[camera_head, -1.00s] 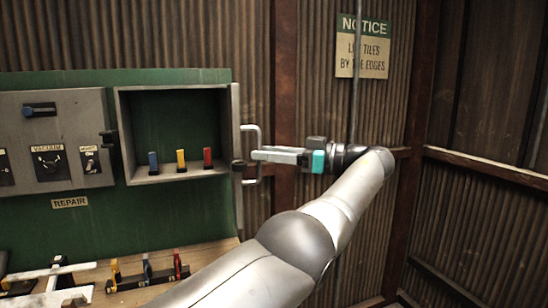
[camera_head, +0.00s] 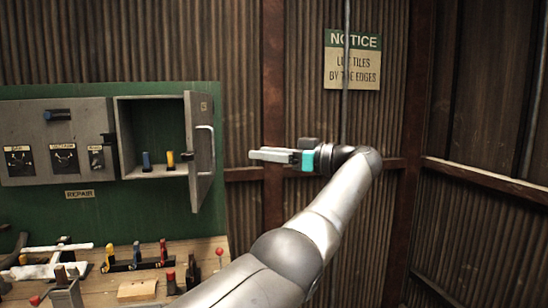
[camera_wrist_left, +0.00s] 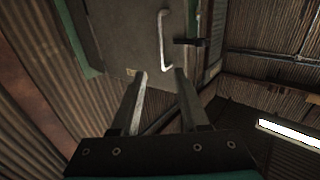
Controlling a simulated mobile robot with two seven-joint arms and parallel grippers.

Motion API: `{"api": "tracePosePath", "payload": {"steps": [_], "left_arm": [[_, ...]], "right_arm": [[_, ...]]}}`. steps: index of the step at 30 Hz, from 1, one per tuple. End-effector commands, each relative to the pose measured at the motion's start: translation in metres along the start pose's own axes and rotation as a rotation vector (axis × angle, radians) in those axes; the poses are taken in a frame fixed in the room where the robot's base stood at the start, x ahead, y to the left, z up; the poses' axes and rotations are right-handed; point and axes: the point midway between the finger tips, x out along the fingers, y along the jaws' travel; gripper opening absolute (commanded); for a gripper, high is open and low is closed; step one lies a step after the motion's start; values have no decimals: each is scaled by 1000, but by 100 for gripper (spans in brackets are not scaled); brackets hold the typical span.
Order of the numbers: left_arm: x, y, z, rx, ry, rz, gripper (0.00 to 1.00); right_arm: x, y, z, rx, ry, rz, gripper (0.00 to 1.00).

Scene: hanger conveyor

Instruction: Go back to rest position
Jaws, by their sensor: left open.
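My left gripper (camera_head: 252,156) is open and empty in the head view, its fingers pointing left toward the cabinet door (camera_head: 198,150). It stands to the right of the door handle (camera_head: 210,142), with a gap between them. In the left wrist view the fingers (camera_wrist_left: 159,74) are spread apart with nothing between them, and the door handle (camera_wrist_left: 163,40) shows beyond the tips. The right gripper is not in view.
The open grey cabinet (camera_head: 150,108) holds a blue and a yellow lever. A workbench (camera_head: 100,292) with several coloured levers lies below. A notice sign (camera_head: 352,60) hangs on the corrugated wall. Space around the gripper looks clear.

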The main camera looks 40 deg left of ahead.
Motion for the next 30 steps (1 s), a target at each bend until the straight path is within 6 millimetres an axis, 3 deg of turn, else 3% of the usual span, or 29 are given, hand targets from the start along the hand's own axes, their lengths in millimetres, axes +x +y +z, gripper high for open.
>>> {"api": "tracePosePath", "payload": {"steps": [20, 23, 25, 29, 30], "left_arm": [[2, 1, 4, 10, -1, 6, 45], [1, 10, 28, 72, -9, 42, 45], [0, 21, 62, 156, -23, 94, 45], [-6, 43, 154, 369, -64, 234, 45], [-8, 47, 186, 438, -80, 281, 45]], "right_arm": [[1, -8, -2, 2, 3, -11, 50], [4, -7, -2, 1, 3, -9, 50], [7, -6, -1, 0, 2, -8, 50], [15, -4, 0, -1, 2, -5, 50], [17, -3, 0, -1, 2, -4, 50]]}}
